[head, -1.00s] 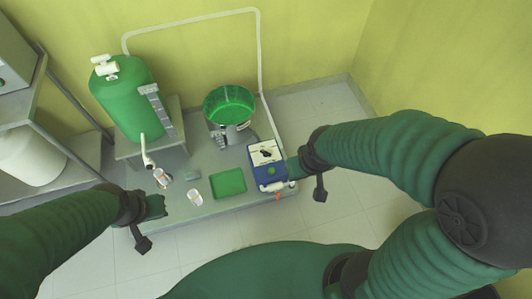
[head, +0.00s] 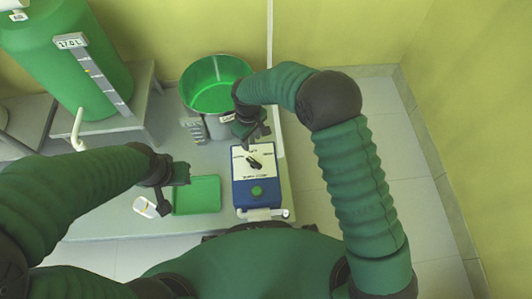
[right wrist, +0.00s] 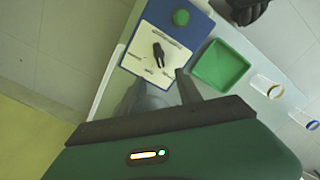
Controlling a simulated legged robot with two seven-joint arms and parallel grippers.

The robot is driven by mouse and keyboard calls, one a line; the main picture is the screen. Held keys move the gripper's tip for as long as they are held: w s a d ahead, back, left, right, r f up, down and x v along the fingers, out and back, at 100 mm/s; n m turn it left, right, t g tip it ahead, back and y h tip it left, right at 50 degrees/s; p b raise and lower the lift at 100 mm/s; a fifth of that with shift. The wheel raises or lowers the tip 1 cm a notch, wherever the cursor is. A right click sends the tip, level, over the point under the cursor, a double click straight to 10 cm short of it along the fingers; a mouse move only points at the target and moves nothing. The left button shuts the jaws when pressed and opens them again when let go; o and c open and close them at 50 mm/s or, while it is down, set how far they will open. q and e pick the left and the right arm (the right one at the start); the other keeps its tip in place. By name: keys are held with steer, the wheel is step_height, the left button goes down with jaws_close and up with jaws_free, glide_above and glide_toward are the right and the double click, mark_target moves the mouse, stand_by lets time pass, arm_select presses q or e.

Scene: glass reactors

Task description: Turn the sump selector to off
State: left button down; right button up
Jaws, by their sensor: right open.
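The selector is a blue box (head: 241,196) with a white dial plate (head: 242,170), a black knob (head: 254,163) and a green button (head: 257,191). The knob sits at a slant; the plate's labels are too small to read. In the right wrist view the knob (right wrist: 158,53) is in clear sight on its plate. My right gripper (head: 251,136) is open, just beyond the plate's far edge, above it and apart from the knob. My left gripper (head: 178,180) is over the left edge of the green tray; its jaws are not clear.
A green tray (head: 202,196) lies left of the box, with a small clear cup (head: 145,207) beside it. A green-rimmed bucket (head: 214,84) stands behind my right gripper. A large green tank (head: 70,50) is at the far left. A pale pipe (head: 270,35) rises at the back.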

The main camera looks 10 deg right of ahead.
step_height(320, 180, down, 17)
steer(key=b, duration=0.9)
steer(key=shift+w+d+r, duration=0.1)
steer(key=shift+w+r, duration=0.05)
steer(key=shift+f, duration=0.25)
arm_select(q)
steer(key=s+x, duration=0.2)
steer(key=x, duration=0.7)
steer(key=shift+f, duration=0.6)
steer(key=shift+d, duration=0.1)
arm_select(e)
jaws_close()
